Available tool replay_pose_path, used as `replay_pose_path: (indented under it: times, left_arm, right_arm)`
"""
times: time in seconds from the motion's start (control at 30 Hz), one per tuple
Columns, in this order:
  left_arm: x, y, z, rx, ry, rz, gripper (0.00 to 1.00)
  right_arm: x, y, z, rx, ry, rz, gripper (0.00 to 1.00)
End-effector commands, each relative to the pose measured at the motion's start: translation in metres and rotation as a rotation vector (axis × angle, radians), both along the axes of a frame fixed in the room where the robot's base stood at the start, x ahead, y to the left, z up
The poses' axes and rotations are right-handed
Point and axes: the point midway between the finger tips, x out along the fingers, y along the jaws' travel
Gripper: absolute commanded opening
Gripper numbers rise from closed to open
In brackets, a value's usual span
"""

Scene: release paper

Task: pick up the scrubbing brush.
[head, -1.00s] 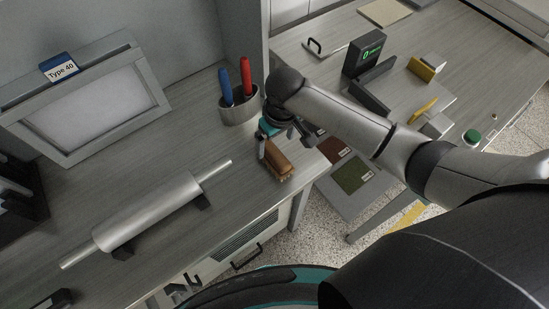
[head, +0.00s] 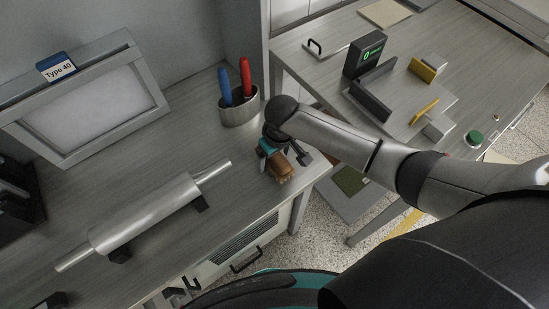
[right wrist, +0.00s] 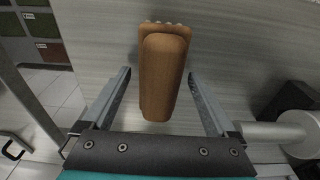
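The scrubbing brush (head: 282,170) has a brown wooden body and lies near the right edge of the grey desk. In the right wrist view the brush (right wrist: 164,80) points away between the two fingers, with pale bristle tips at its far end. My right gripper (right wrist: 158,74) is open, with one finger on each side of the brush and a visible gap on both sides. In the head view my right gripper (head: 284,155) is over the brush and hides part of it. My left gripper is not in view.
A metal cup (head: 240,110) with a blue and a red pen stands just behind the brush. A metal roller (head: 145,215) lies to the left on dark supports. A framed panel (head: 95,110) leans at the back. A second table (head: 420,60) is at the right.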

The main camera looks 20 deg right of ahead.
Motion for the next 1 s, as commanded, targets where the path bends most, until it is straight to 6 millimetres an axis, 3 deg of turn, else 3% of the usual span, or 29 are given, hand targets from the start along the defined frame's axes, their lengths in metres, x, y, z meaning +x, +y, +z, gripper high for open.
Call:
replay_pose_path:
  times: [0.07, 0.77, 1.0]
  left_arm:
    - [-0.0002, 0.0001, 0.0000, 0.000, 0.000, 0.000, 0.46]
    - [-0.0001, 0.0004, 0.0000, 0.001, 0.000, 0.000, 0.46]
    - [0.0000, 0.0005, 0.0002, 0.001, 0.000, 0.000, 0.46]
  right_arm:
    - [0.0001, -0.0001, 0.0002, 0.000, 0.000, 0.000, 0.82]
    - [0.0000, -0.0004, 0.0002, 0.000, 0.000, -0.001, 0.03]
    - [0.0003, -0.0003, 0.0009, 0.000, 0.000, -0.001, 0.02]
